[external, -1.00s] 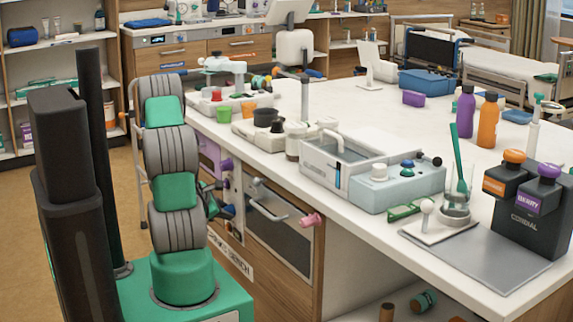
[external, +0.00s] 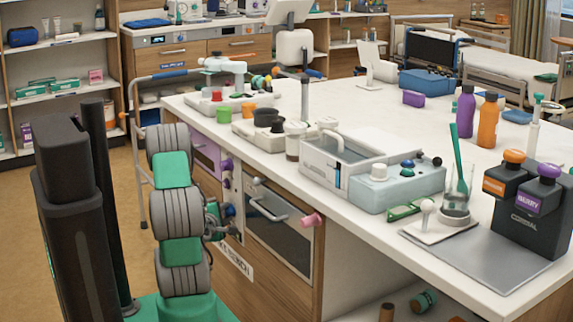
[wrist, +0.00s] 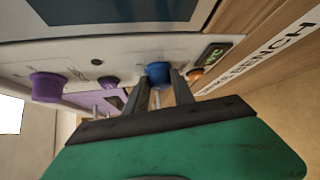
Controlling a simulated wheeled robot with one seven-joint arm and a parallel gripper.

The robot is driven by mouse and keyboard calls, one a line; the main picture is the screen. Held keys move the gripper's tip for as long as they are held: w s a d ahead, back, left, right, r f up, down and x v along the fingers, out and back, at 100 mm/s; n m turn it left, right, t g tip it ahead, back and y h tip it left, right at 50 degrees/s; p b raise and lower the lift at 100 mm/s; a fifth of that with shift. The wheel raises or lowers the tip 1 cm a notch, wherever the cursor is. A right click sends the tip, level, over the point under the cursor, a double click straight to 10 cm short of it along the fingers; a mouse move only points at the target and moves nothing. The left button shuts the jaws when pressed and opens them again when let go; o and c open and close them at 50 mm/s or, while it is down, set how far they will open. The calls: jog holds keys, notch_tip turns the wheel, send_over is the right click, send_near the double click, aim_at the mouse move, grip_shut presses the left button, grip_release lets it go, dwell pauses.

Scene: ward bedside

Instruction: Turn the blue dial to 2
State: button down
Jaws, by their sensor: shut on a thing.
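The blue dial (wrist: 158,72) sits on the light front panel of a bench unit in the wrist view, between the two dark fingers of my gripper (wrist: 160,82). The fingers are shut on the dial, one at each side. In the external view the dial (external: 230,210) is a small blue spot on the bench front, just right of my arm, and my gripper (external: 221,214) is small and partly hidden there. I cannot read a scale or the dial's setting in either view.
A purple knob (wrist: 47,87) and an orange knob (wrist: 196,74) flank the dial on the panel. A small dark display with green marks (wrist: 213,54) is beside the orange knob. An oven door with a handle (external: 268,210) is to the right on the bench front.

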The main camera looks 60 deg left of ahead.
dwell(0.6)
jog(key=c, duration=1.1)
grip_release()
jog(key=shift+o, duration=0.2)
jog(key=v, duration=0.7)
jog(key=shift+s+d, duration=0.3)
jog(key=shift+d, duration=0.05)
